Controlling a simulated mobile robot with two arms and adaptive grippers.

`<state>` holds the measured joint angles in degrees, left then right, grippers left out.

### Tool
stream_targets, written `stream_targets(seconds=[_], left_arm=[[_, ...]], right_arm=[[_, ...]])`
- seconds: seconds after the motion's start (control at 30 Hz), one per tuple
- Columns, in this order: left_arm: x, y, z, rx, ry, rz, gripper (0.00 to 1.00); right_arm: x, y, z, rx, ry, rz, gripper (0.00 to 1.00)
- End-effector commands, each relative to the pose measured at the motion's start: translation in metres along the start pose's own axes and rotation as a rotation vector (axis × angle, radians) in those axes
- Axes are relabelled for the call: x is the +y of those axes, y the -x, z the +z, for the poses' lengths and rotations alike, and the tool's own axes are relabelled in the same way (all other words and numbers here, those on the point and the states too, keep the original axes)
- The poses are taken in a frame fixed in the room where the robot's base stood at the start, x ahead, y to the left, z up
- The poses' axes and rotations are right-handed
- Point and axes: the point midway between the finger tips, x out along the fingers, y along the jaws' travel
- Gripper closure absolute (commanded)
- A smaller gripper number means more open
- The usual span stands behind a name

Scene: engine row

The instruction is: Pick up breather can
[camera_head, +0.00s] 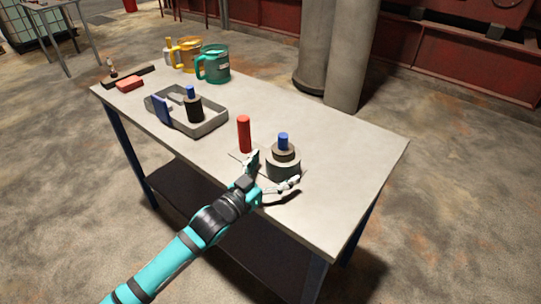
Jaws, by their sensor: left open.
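A stepped round can (283,166) with a grey lower body, a brownish upper ring and a blue top stands upright near the table's front edge. It looks most like the breather can, but no label shows. My left gripper (273,172) is open just in front of it, one finger to its left and the other at its front right. I cannot tell whether the fingers touch it. A red upright cylinder (244,134) stands just to the left, behind the left finger. My right gripper is not in view.
On the table (340,150) a grey tray (212,122) holds a black, blue-topped part (194,107) and a blue piece (161,110). Green (215,64) and yellow (187,54) jugs and a red block (129,84) stand farther back. The table's right side is clear.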

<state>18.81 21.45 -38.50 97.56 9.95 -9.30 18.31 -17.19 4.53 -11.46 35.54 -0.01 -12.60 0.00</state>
Motion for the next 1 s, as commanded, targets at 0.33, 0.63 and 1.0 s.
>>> stream_targets(seconds=[0.33, 0.63, 1.0], left_arm=[[0.000, 0.001, 0.000, 0.000, 0.000, 0.000, 0.35], [0.000, 0.000, -0.003, 0.006, -0.001, 0.001, 0.66], [0.000, 0.000, -0.012, 0.009, -0.002, 0.001, 0.66]], right_arm=[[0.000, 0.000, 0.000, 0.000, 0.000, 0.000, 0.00], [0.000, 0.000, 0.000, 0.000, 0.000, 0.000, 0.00], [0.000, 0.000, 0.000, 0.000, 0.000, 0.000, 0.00]])
